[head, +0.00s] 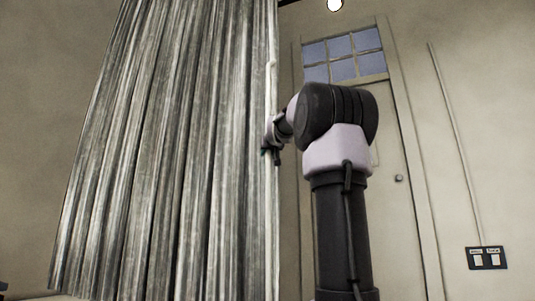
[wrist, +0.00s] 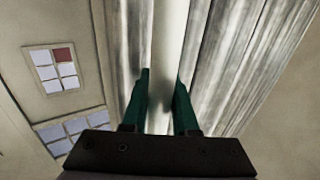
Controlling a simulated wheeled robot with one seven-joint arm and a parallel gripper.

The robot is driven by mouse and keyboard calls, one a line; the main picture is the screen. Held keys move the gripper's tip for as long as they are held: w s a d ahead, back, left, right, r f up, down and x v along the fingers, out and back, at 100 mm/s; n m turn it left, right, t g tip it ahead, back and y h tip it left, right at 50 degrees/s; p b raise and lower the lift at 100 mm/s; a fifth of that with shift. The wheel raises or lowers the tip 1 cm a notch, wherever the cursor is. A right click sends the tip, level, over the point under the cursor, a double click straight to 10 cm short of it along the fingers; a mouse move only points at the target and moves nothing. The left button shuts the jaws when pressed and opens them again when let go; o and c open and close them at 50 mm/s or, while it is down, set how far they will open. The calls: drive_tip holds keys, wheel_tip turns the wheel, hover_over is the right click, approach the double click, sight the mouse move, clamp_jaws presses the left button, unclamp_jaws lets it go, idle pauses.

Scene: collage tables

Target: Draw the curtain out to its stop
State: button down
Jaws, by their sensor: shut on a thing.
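The curtain (head: 170,150) is grey and striped and hangs in folds across the left half of the head view. Its right edge is a pale upright strip (head: 272,210). My gripper (head: 270,150) is at this edge, about halfway up the view, with my arm reaching in from the right. In the wrist view the curtain (wrist: 225,70) fills the upper middle and right. The green fingers of my gripper (wrist: 162,100) stand on either side of the pale strip (wrist: 169,40) and are shut on it. The curtain's top and its stop are not in the head view.
A door (head: 385,150) with a paned window (head: 343,55) above it stands behind my arm. A switch plate (head: 486,258) is on the wall at lower right. The wrist view also shows a small paned window (wrist: 54,70) at left. Bare wall lies right of the door.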

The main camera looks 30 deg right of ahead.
drive_tip(key=shift+s+d+f, duration=0.1)
drive_tip(key=shift+d+f, duration=0.05)
drive_tip(key=shift+d, duration=0.05)
drive_tip(key=c, duration=0.7)
unclamp_jaws()
drive_tip(key=shift+s+d, duration=0.1)
drive_tip(key=shift+s, duration=0.05)
drive_tip(key=shift+s, duration=0.1)
drive_tip(key=v, duration=1)
drive_tip(key=shift+s+a, duration=0.25)
drive_tip(key=s+a+f+g+y, duration=0.2)
drive_tip(key=s+a+f, duration=0.4)
drive_tip(key=f, duration=0.8)
drive_tip(key=s+a+f+g+y, duration=0.3)
drive_tip(key=s+a+f, duration=0.4)
drive_tip(key=f, duration=0.8)
drive_tip(key=s+a+f+g+y, duration=0.2)
drive_tip(key=s+a+f+g, duration=0.3)
drive_tip(key=f, duration=1)
drive_tip(key=shift+s+a+m+y, duration=0.2)
drive_tip(key=shift+s+a, duration=0.25)
drive_tip(key=shift+a, duration=0.2)
drive_tip(key=shift+s+a+m+y, duration=0.1)
drive_tip(key=shift+s+a+y, duration=0.1)
drive_tip(key=shift+s+a, duration=0.4)
